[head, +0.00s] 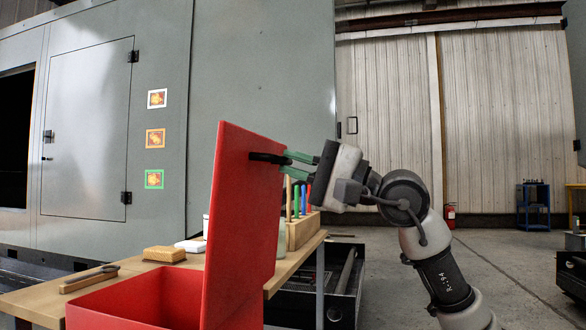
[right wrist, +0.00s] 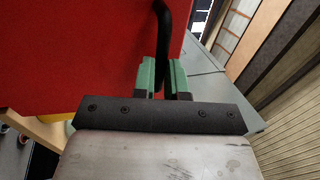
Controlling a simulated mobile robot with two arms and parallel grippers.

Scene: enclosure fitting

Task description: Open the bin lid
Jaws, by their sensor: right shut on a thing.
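The red bin (head: 112,304) stands at the bottom left of the head view, with its inside partly showing. Its red lid (head: 240,220) stands raised, about upright, at the bin's right side. A black handle (head: 262,157) sits near the top of the lid. My right gripper (head: 285,158) reaches in from the right, its green fingers shut on this handle. In the right wrist view, the green fingers (right wrist: 163,75) lie on both sides of the black handle (right wrist: 165,40), and the red lid (right wrist: 85,50) fills the upper left. My left gripper is not in view.
A wooden table (head: 45,305) behind the bin bears a tan block (head: 164,254), a clamp-like tool (head: 90,278) and a wooden holder (head: 303,229) with coloured handles. A dark open box (head: 310,308) stands right of the table.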

